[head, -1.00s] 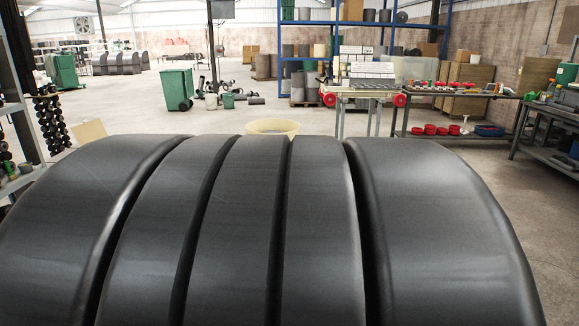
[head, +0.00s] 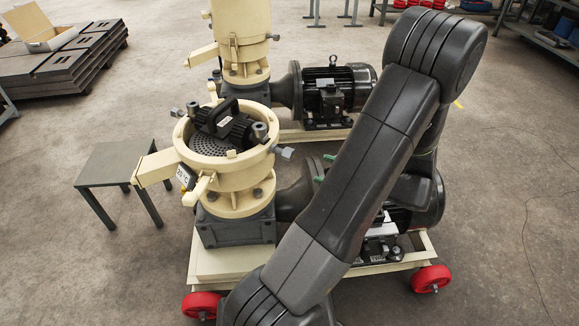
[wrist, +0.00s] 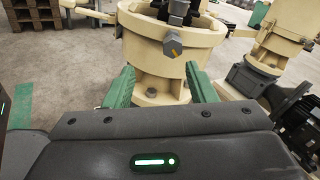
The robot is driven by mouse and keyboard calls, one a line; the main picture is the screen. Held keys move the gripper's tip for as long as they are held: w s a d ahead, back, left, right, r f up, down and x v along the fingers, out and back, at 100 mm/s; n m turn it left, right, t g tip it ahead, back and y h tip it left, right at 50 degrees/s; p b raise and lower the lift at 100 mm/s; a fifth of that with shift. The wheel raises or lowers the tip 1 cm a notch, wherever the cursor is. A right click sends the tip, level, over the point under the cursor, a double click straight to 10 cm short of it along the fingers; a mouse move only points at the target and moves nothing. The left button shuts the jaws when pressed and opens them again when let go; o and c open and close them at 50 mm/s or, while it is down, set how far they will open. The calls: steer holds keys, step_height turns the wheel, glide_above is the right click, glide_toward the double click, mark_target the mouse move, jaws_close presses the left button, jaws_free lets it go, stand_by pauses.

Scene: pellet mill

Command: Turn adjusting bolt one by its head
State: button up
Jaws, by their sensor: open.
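A cream pellet mill (head: 232,185) stands open-topped, with a black roller head (head: 225,122) over its perforated die. A grey adjusting bolt (head: 285,152) sticks out of its right side; another (head: 178,112) sticks out at the left. No label shows which is number one. In the wrist view a grey hex bolt head (wrist: 172,47) with a yellow mark faces me on the cream rim. My gripper (wrist: 160,86) is open, its green fingers apart and below the bolt head, not touching it. In the head view the green fingertips (head: 323,168) peek out beside my arm, right of the right-hand bolt.
A second cream mill (head: 240,40) with a black motor (head: 335,90) stands behind. A small grey table (head: 120,165) is at the left. The base has red wheels (head: 430,279). Dark stacked slabs (head: 65,60) lie at the far left. Floor at right is clear.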

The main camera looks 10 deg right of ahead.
mark_target(293, 155)
steer(key=shift+m+t, duration=0.4)
steer(key=shift+t, duration=0.2)
steer(key=x, duration=0.4)
steer(key=b+x, duration=0.1)
steer(key=x, duration=0.3)
steer(key=w+d+f+b+x, duration=0.1)
steer(key=x, duration=0.3)
steer(key=shift+w+a, duration=0.25)
steer(key=shift+c, duration=0.4)
steer(key=c, duration=0.9)
steer(key=shift+p, duration=0.3)
